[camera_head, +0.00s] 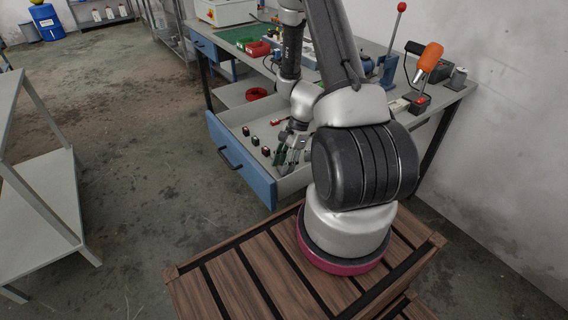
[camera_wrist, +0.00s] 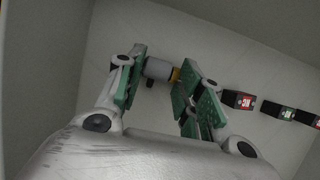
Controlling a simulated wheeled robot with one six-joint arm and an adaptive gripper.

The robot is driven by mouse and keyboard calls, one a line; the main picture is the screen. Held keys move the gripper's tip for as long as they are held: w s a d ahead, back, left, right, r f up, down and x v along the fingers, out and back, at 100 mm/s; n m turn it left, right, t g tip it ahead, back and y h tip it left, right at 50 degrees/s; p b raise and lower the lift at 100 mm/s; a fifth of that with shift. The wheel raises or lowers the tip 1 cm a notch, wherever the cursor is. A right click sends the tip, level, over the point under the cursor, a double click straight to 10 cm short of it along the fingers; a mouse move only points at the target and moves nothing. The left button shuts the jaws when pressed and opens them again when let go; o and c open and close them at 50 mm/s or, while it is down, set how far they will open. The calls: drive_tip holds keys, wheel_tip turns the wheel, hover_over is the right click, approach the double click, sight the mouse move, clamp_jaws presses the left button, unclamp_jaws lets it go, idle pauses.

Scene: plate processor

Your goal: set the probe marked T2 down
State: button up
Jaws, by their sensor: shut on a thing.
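My gripper (camera_head: 287,158) is low inside the open drawer, its fingers pointing down. In the wrist view, my gripper (camera_wrist: 160,82) is shut on a short grey cylinder with a yellow band and a dark end. I take this cylinder for the probe (camera_wrist: 158,69); no T2 mark can be read on it. It lies crosswise between the green finger pads, over the pale drawer floor. I cannot tell whether it touches the floor. In the head view the fingers hide it.
The blue-fronted drawer (camera_head: 239,167) is pulled out of the workbench. Several small dark blocks with red or green labels stand in it; a red-labelled block (camera_wrist: 238,99) is just right of my gripper. The pale floor left of them is clear. An orange-handled tool (camera_head: 429,57) is on the bench.

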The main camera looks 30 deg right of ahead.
drive_tip(key=shift+f, duration=0.2)
drive_tip(key=o, duration=1)
wheel_tip(320, 180, up, 20)
drive_tip(key=d+n+h, duration=0.1)
drive_tip(key=d+n, duration=0.2)
drive_tip(key=s+a+r+n+t+h, duration=0.1)
drive_tip(key=s+a+r+n+t, duration=0.1)
drive_tip(key=s+r+n, duration=0.5)
drive_tip(key=s+a+r+n+t+h, duration=0.2)
drive_tip(key=s+a+r+n, duration=0.2)
drive_tip(key=r, duration=1)
drive_tip(key=s+n, duration=0.3)
drive_tip(key=s, duration=0.2)
drive_tip(key=shift+s+a+n+h, duration=0.2)
drive_tip(key=shift+n+h, duration=0.1)
